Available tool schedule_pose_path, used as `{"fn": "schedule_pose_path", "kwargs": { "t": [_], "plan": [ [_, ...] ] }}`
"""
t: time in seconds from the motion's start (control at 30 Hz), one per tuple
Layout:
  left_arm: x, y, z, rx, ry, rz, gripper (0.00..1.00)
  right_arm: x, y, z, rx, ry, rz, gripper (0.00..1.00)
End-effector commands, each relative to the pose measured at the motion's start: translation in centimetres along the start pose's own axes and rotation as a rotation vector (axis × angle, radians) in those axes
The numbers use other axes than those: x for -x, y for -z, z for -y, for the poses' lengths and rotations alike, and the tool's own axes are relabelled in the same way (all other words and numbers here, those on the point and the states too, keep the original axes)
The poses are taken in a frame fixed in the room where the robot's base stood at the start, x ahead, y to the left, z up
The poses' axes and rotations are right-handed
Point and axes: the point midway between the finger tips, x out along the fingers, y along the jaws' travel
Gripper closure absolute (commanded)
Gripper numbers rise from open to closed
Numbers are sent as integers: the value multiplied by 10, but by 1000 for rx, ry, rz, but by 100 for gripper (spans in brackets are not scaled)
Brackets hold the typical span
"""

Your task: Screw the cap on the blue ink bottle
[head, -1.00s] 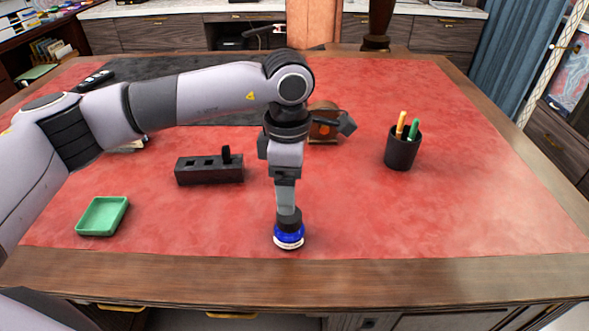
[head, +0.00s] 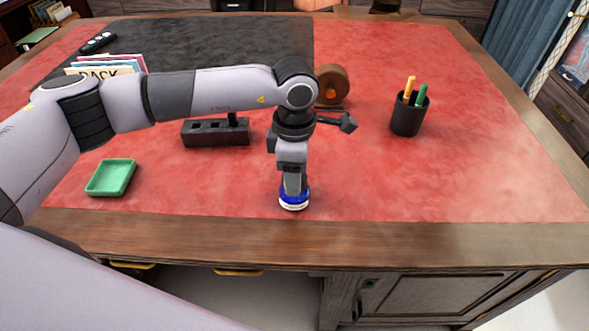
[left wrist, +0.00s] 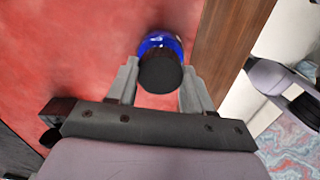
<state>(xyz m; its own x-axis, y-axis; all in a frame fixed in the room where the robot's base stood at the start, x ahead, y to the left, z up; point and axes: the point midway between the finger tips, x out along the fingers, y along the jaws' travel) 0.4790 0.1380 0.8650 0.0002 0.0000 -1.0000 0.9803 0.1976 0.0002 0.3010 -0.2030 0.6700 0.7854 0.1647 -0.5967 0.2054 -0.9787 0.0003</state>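The blue ink bottle (head: 293,199) stands upright near the front edge of the red desk top. Its round black cap (left wrist: 161,74) sits over the bottle's mouth in the left wrist view, with the blue glass (left wrist: 160,42) showing behind it. Whether the cap is tight cannot be seen. My left gripper (head: 294,186) points straight down over the bottle, and a finger partly covers the cap in the head view. In the left wrist view, both fingers lie against the cap's sides with no clear gap. My right gripper is not in view.
A green tray (head: 111,177) lies to the left. A dark slotted block (head: 215,133) and a brown round object (head: 332,84) stand behind my arm. A black pen cup (head: 408,116) stands to the right. The desk between bottle and cup is clear.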

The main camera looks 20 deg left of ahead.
Motion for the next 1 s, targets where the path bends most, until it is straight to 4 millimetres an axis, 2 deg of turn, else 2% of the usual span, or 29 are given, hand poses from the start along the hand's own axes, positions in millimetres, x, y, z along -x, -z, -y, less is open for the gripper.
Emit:
{"fn": "schedule_pose_path", "kwargs": {
  "t": [0.83, 1.0],
  "plan": [
    [-3, 0, 0, -8, 1, 0, 78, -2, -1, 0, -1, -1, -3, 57],
    [-5, 0, 0, -93, 1, -1, 78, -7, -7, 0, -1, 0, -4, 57]
  ]
}}
